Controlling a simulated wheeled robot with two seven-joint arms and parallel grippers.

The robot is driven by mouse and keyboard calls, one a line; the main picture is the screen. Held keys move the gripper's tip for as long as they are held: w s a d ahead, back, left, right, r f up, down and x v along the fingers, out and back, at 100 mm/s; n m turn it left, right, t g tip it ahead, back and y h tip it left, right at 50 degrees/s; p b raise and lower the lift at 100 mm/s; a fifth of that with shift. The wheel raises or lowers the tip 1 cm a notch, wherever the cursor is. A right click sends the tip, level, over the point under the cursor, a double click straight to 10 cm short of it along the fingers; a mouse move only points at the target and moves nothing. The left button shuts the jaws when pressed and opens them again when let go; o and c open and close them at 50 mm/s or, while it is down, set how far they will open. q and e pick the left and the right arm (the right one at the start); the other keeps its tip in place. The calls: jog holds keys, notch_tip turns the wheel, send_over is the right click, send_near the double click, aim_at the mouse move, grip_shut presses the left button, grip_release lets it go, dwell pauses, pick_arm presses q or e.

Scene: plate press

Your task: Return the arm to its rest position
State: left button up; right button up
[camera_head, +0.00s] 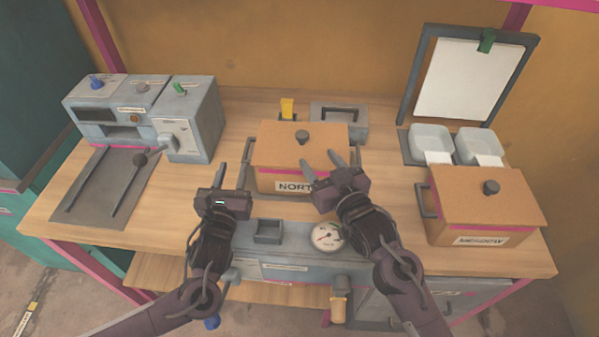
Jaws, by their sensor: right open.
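My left gripper (231,178) is at the left front of a tan lidded box labelled NORTH (270,176). A dark part beside its fingers may be a finger or the box's left handle, so its opening is unclear. My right gripper (322,166) is in front of the right side of the same box, with its fingers apart and nothing seen between them. Both arms reach in from the bottom of the head view, and both grippers overlap the box in the picture. Whether either touches it cannot be told.
A grey machine with a lever (202,122) stands at the left. A second lidded box (482,210) stands at the right, with white trays (430,138) and an upright board (465,80) behind. A round gauge (327,236) is at the front. Wooden surface is bare left of the NORTH box.

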jog(key=shift+s+d, duration=0.25)
jog(key=shift+s, duration=0.4)
